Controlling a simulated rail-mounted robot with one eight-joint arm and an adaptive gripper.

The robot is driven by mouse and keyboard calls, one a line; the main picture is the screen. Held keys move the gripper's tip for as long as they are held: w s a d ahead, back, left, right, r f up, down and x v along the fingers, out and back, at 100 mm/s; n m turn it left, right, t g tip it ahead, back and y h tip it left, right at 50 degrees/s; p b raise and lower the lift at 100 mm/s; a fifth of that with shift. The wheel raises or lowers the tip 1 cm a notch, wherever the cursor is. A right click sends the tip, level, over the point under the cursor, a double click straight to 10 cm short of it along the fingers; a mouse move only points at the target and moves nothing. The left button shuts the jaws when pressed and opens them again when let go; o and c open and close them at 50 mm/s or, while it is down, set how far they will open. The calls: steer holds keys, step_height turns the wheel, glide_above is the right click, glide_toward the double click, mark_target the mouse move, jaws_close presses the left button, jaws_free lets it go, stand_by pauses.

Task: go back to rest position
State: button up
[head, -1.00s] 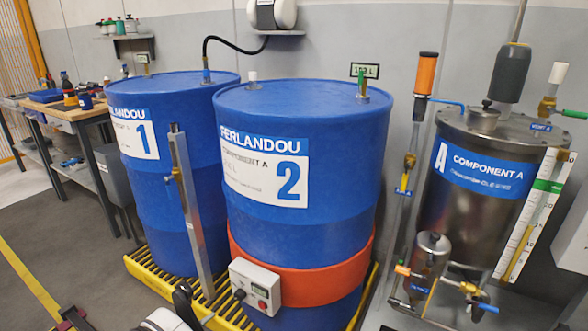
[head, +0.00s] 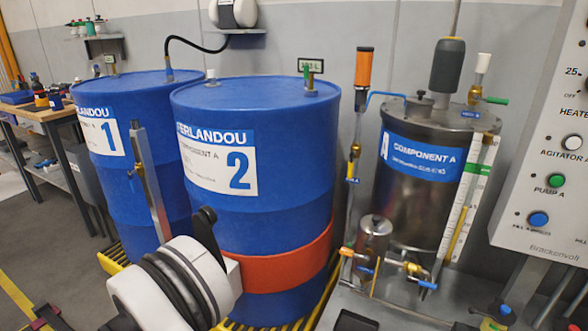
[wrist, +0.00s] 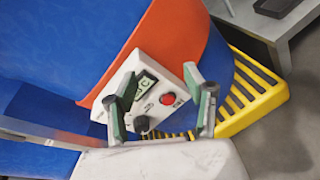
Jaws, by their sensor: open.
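My gripper (wrist: 162,108) shows in the wrist view with its two green-padded fingers apart and nothing between them. Beyond the fingers is a white control box (wrist: 150,95) with a small display, a red button and a black knob, on the orange band (wrist: 160,38) of a blue drum. I cannot tell the exact gap between fingers and box. In the head view my white arm (head: 180,285) stands in front of drum 2 (head: 265,120) and hides most of the box. The fingers cannot be made out there.
Drum 1 (head: 130,165) stands to the left, on a yellow grated pallet (wrist: 262,95) with drum 2. The Component A tank (head: 415,190) with pipes and valves stands right of drum 2. A grey control panel (head: 545,150) is at far right. A workbench (head: 45,115) is at far left.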

steer(key=w+d+r+m+g+y, duration=0.25)
steer(key=d+r+m+g, duration=0.5)
steer(key=d+r, duration=1.75)
steer(key=s+d+r+m+y, duration=0.1)
steer(key=s+d+r+m, duration=0.15)
steer(key=s+d, duration=0.35)
steer(key=s+d+r+m+y, duration=0.2)
steer(key=s+d+m, duration=0.2)
steer(key=s+d, duration=0.2)
steer(key=s+d+m+t+y, duration=0.1)
steer(key=s+d+m, duration=0.25)
steer(key=s, duration=0.45)
steer(key=s+d+m+t+y, duration=0.1)
steer(key=s+d+m+y, duration=0.1)
steer(key=s+m, duration=0.45)
step_height(320, 180, up, 18)
steer(key=s+n+p, duration=0.1)
steer(key=p, duration=1.7)
steer(key=shift+n, duration=0.4)
steer(key=shift+d+g, duration=0.15)
steer(key=shift+g, duration=0.1)
